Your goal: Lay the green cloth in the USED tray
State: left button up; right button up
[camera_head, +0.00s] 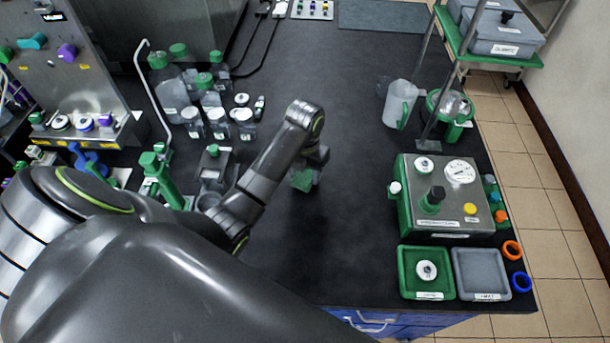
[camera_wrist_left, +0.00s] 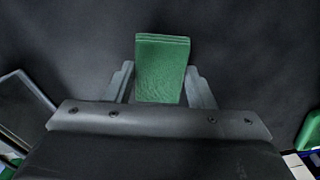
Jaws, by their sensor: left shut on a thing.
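The green cloth (camera_head: 302,181) is a folded pad held at the end of my left arm, above the middle of the black bench. In the left wrist view the green cloth (camera_wrist_left: 162,70) stands between the two fingers of my left gripper (camera_wrist_left: 161,88), which is shut on it. In the head view my left gripper (camera_head: 312,165) is partly hidden by its own wrist. Two shallow trays sit at the bench's front right: a green tray (camera_head: 405,280) holding a white round disc, and an empty-looking grey tray (camera_head: 480,270). Their labels are too small to read surely. My right gripper is not in view.
A grey-green control box (camera_head: 445,215) with a gauge stands behind the trays. Orange (camera_head: 512,250) and blue (camera_head: 521,282) rings lie to their right. A clear jug (camera_head: 398,105) stands farther back; bottles (camera_head: 205,90) crowd the left. The bench between gripper and trays is clear.

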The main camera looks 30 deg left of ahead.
pick_arm(q)
jog(key=shift+f, duration=1.1)
jog(key=o, duration=0.9)
jog(key=shift+o, duration=0.2)
jog(key=shift+r, duration=0.1)
